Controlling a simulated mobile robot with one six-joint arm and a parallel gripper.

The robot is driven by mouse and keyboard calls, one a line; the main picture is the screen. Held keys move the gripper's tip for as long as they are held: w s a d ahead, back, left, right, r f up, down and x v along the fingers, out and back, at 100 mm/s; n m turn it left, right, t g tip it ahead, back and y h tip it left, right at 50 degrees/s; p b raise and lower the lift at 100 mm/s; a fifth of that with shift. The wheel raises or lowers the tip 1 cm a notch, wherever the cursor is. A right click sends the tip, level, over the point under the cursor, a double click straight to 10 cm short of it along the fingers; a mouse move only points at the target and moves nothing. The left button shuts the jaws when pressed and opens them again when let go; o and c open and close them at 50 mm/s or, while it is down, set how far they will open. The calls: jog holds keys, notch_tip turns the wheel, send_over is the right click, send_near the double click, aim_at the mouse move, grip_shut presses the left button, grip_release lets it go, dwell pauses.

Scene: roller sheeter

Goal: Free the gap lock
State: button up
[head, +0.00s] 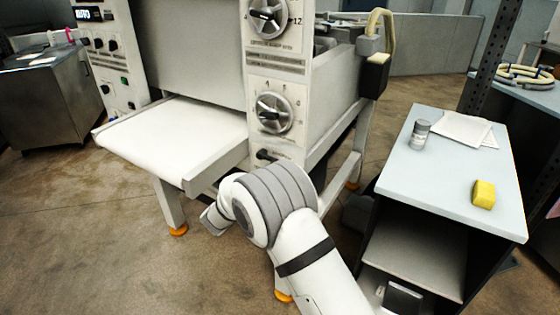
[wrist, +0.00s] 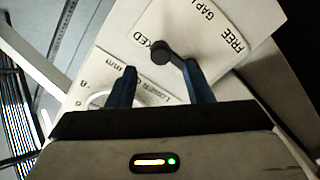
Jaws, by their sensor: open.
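The gap lock is a black lever with a round end (wrist: 160,52) on a pale panel marked "FREE", "GAP L…" and a partly covered word ending in "KED". Its round end lies by "KED", and its arm runs right towards my right finger. In the head view the small black lever (head: 264,155) is below the lower dial. My gripper (wrist: 159,68) is open, with blue fingers pointing at the panel. The lever's round end is just beyond the fingertips. I cannot tell whether the right finger touches the lever. In the head view my arm hides the fingers.
The lower dial (head: 272,112) and upper dial (head: 267,17) are above the lever. The sheeter's white feed table (head: 175,130) extends left. At right, a side table (head: 455,190) bears a grey jar (head: 420,134), papers (head: 463,130) and a yellow sponge (head: 483,194). Open floor lies at left.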

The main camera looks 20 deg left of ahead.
aim_at(268, 159)
jog(key=p+x, duration=0.1)
jog(key=x, duration=0.6)
jog(key=shift+w+f, duration=0.15)
jog(key=shift+w, duration=0.1)
jog(key=shift+c, duration=0.6)
grip_shut()
